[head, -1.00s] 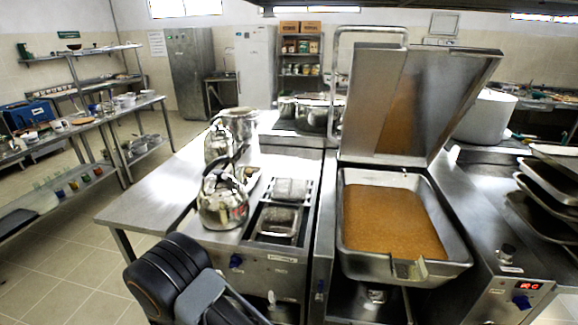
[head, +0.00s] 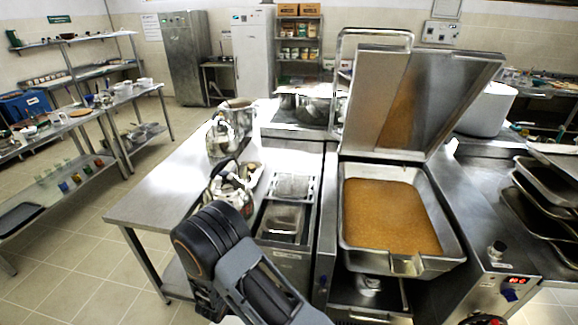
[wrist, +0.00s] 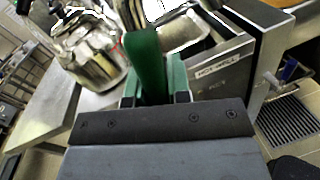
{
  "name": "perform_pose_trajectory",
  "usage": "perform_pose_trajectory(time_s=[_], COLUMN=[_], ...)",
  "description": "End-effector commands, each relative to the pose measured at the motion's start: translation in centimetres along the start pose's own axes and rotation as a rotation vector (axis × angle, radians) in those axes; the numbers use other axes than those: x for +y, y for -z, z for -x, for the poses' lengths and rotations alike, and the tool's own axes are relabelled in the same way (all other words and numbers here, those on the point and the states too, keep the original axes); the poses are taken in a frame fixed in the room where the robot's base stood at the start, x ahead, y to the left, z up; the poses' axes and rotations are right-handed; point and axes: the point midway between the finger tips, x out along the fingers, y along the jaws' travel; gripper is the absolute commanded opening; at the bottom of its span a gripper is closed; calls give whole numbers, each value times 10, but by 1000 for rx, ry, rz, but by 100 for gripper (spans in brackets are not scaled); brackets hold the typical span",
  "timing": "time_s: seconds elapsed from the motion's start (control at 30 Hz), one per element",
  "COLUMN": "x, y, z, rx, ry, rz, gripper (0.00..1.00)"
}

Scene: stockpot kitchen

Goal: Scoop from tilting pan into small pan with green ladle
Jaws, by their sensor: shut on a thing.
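The tilting pan (head: 452,262) stands open at the centre right in the head view, with its lid (head: 360,105) raised. Brown food (head: 390,218) covers its bottom. In the wrist view my gripper (wrist: 155,98) is shut on the upright green handle of the ladle (wrist: 147,60). The ladle's bowl is hidden. In the head view my arm is at the bottom, left of the tilting pan, and the gripper and ladle do not show clearly. I cannot tell which vessel is the small pan.
A shiny kettle (head: 236,180) stands partly behind my arm, beside wells (head: 284,220) set in the steel counter (head: 160,190). Other pots (head: 315,108) stand farther back. Stacked trays (head: 535,190) and a large pot (head: 483,108) are at the right. Floor is clear at the lower left.

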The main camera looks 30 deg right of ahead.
Motion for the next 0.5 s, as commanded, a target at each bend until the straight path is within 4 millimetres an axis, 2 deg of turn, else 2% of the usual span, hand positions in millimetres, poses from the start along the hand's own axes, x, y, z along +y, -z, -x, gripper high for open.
perform_pose_trajectory(time_s=[0.37,0.5], x=[1,-2], y=[-43,-69], z=[-31,-50], rx=[-33,-53], ry=[127,210], rz=[-8,-9], gripper=[0,0])
